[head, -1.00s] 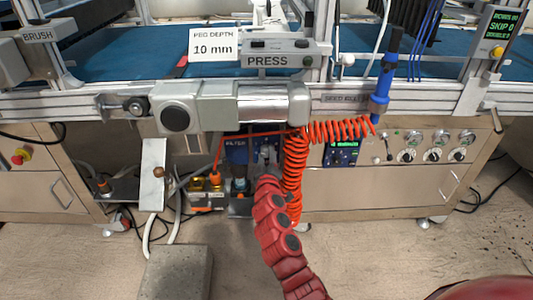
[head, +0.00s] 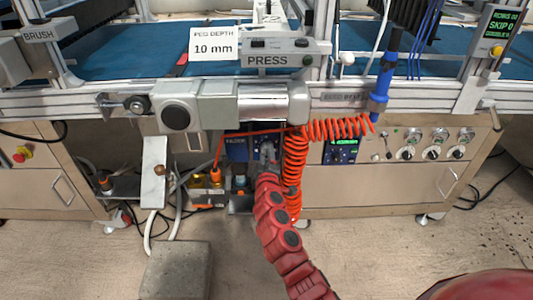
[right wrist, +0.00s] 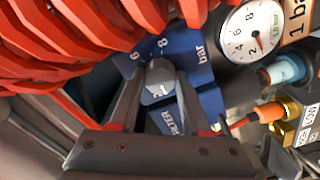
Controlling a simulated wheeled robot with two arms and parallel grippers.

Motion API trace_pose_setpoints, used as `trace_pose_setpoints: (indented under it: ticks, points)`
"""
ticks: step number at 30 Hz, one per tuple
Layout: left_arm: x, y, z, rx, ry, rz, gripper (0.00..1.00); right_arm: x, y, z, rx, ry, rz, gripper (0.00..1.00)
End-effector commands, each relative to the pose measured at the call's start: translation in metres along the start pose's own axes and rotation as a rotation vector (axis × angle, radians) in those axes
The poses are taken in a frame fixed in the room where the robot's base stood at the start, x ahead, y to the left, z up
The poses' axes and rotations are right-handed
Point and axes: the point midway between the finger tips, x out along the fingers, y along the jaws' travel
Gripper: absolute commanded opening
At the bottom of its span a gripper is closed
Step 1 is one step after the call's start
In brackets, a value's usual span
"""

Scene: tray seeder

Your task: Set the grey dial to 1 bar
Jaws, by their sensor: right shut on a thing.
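The grey dial (right wrist: 160,82) sits on a blue filter unit (right wrist: 205,75) marked "bar", with 6 and 8 readable on the scale around it. My right gripper (right wrist: 158,88) is shut on the dial, one finger on each side. In the head view the right gripper (head: 266,155) reaches in below the press, and the dial is hidden there. A round gauge (right wrist: 252,32) with a red needle stands beside the unit, next to a "1 bar" label (right wrist: 298,18); the exact reading is hard to tell. My left gripper is not in view.
An orange coiled hose (head: 294,170) hangs close beside my right gripper and crosses the top of the wrist view. Brass fittings (right wrist: 290,108) sit beside the unit. The press (head: 235,105) overhangs it. A grey block (head: 177,270) stands on the floor at left.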

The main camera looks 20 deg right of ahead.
Motion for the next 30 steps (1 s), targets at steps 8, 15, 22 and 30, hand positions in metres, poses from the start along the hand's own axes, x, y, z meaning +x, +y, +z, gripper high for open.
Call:
trace_pose_setpoints:
  ticks: [8,15,22,30]
  points:
    - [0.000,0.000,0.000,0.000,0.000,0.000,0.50,0.000,0.000,0.000,0.001,0.000,0.000,0.78]
    - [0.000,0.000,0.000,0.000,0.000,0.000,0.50,-0.001,0.000,0.000,0.001,0.000,0.000,0.78]
    - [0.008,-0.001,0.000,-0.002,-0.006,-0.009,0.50,-0.027,0.000,0.000,-0.002,0.002,-0.003,0.78]
    - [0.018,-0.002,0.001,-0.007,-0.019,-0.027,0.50,-0.091,0.001,-0.001,0.000,0.002,-0.003,0.78]
